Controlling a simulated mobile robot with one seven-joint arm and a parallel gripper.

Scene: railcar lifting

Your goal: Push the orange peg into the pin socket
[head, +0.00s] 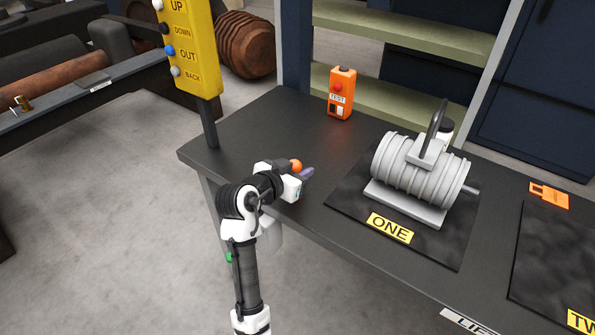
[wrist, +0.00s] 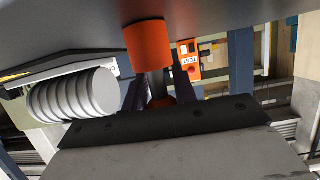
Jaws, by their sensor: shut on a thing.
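My gripper (head: 304,174) is at the left part of the dark table, near its front edge, and is shut on the orange peg (head: 296,164). In the head view only a rounded orange end shows, above the fingers. In the wrist view the fingers (wrist: 157,86) stand either side of a grey shaft. A thick orange cylinder (wrist: 148,45) lies at one end of the shaft, and a bit of orange shows at the other, close to the gripper body. I cannot make out the pin socket in either view, nor whether the peg touches anything beyond the fingers.
A ribbed grey drum on a base (head: 420,178) stands on a dark mat labelled ONE, right of my gripper. An orange TEST box (head: 341,92) stands at the table's back. A yellow button panel (head: 184,45) rises at the left corner. An orange piece (head: 549,196) lies at right.

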